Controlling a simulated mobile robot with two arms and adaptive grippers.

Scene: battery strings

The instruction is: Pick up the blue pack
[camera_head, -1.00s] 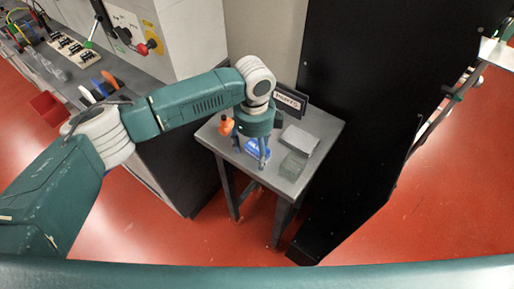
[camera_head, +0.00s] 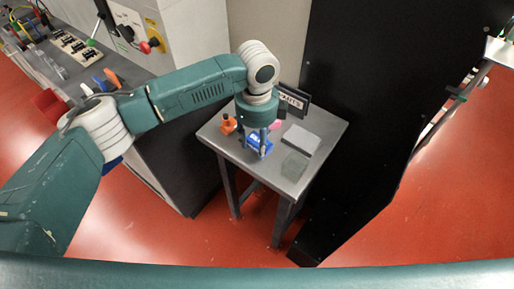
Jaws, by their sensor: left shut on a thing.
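The blue pack (camera_head: 255,142) is at the middle of the small grey side table (camera_head: 325,128), directly under my left arm. My left gripper (camera_head: 262,150) points down and is shut on the blue pack, with its fingers partly covering it. I cannot tell whether the pack touches the tabletop or is slightly above it. My right gripper is not in view.
An orange item (camera_head: 228,125) stands left of the pack. A light grey box (camera_head: 301,138) and a grey-green block (camera_head: 294,165) lie to its right. A sign (camera_head: 292,103) stands behind. A black cabinet (camera_head: 390,90) rises at the right.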

